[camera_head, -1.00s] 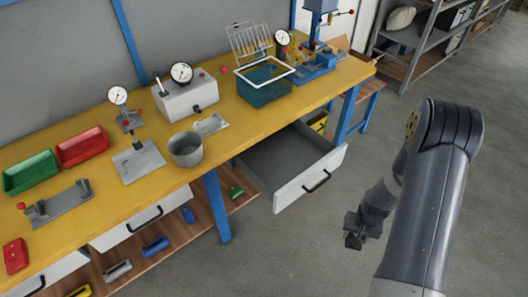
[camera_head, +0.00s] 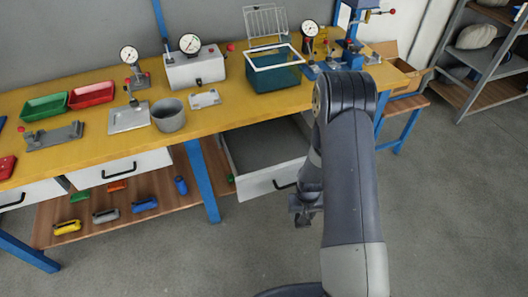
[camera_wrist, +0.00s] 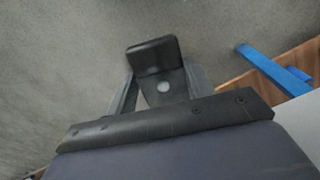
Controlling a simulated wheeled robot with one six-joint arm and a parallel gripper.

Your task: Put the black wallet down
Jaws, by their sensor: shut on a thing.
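The black wallet (camera_wrist: 154,56) is a small dark block in the wrist view, held at the tips of my gripper (camera_wrist: 160,84). The jaws are shut on it, and bare floor lies behind it. In the head view my gripper (camera_head: 303,211) hangs low over the floor, in front of the open drawer. The wallet cannot be made out clearly from the gripper there.
A yellow-topped workbench (camera_head: 75,145) runs along the wall with trays, gauges, a grey cup (camera_head: 168,116) and a teal bin (camera_head: 275,76). An open drawer (camera_head: 268,181) juts out toward me. A lower wooden shelf (camera_head: 120,212) holds several coloured items. The floor in front is clear.

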